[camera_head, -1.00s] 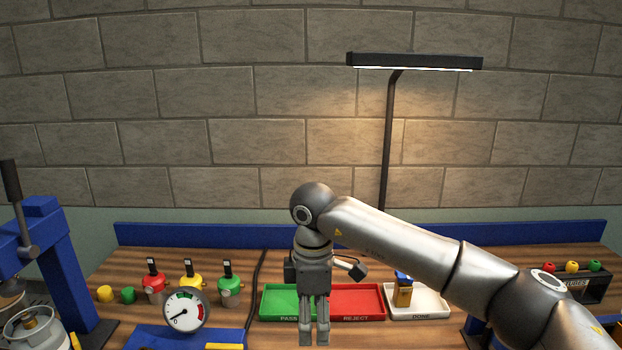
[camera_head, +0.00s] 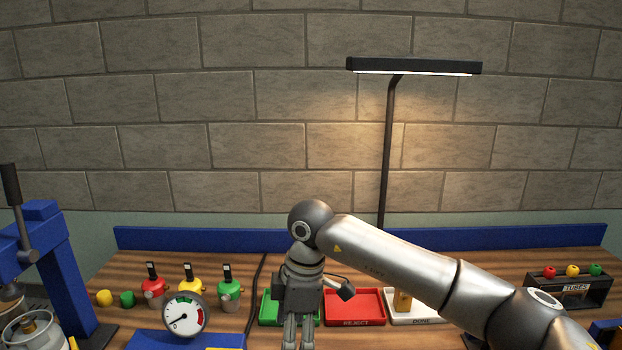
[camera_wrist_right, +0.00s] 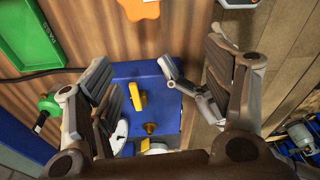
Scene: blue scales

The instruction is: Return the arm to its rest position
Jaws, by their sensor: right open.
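My right arm (camera_head: 400,262) reaches in from the right edge in the head view, and its wrist hangs over the bench in front of the green and red trays. My right gripper (camera_head: 291,344) points down, its tips at the bottom edge of that view. In the right wrist view the gripper (camera_wrist_right: 158,85) has its two fingers wide apart with nothing held between them. Below them is a blue base (camera_wrist_right: 155,75) with a yellow handle (camera_wrist_right: 137,96). My left arm and gripper are not in view.
The green tray (camera_head: 268,309) is partly hidden behind my wrist. The red REJECT tray (camera_head: 353,305) is empty. A yellowish item (camera_head: 402,302) stands in the white DONE tray (camera_head: 430,309), partly behind my arm. A dial gauge (camera_head: 185,314), a blue press (camera_head: 62,270) and a lamp (camera_head: 388,150) stand around.

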